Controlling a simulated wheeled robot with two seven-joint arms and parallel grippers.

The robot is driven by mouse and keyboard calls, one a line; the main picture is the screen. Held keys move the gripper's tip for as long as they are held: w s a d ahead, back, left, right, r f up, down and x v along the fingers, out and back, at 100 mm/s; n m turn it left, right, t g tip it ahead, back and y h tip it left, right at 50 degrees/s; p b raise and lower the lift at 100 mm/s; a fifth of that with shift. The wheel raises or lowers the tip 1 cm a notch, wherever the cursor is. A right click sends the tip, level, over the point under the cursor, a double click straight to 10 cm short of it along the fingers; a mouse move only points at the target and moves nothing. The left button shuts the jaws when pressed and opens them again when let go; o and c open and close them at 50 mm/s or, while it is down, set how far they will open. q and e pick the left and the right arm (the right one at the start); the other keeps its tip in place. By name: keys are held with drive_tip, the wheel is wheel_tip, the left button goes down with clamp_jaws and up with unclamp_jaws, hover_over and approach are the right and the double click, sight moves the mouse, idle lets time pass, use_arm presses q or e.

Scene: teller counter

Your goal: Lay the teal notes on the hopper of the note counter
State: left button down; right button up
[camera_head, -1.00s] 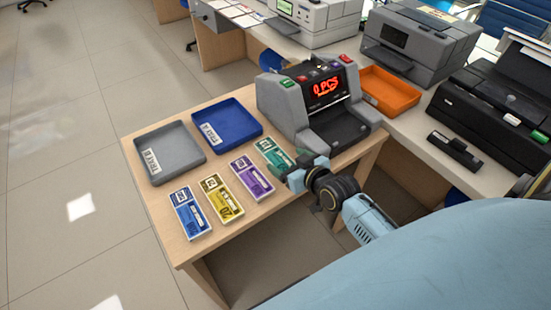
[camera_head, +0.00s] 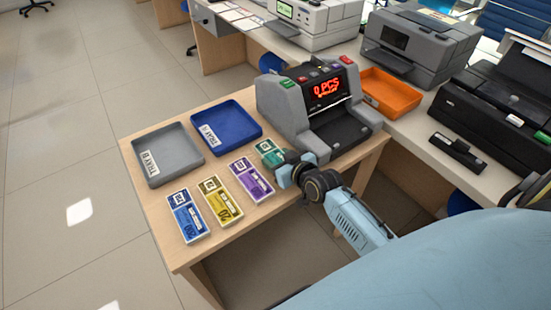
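The teal notes (camera_head: 268,148) lie at the right end of a row of note bundles on the wooden table, just in front of the note counter. My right gripper (camera_head: 283,162) is over their near right part and hides it. I cannot tell whether its fingers are open or shut, or whether they touch the notes. The grey note counter (camera_head: 284,108) stands behind, with a red display reading 0 PCS and a dark, empty-looking surface (camera_head: 342,132) at its front. My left gripper is not in view.
Purple (camera_head: 252,180), yellow (camera_head: 222,203) and blue (camera_head: 188,216) bundles lie left of the teal one. A grey tray (camera_head: 140,167) and a blue tray (camera_head: 246,112) sit behind them. An orange tray (camera_head: 408,104) is on the counter at the right.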

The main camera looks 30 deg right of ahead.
sight(278, 160)
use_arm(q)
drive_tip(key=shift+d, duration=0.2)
use_arm(e)
drive_tip(key=c, duration=0.5)
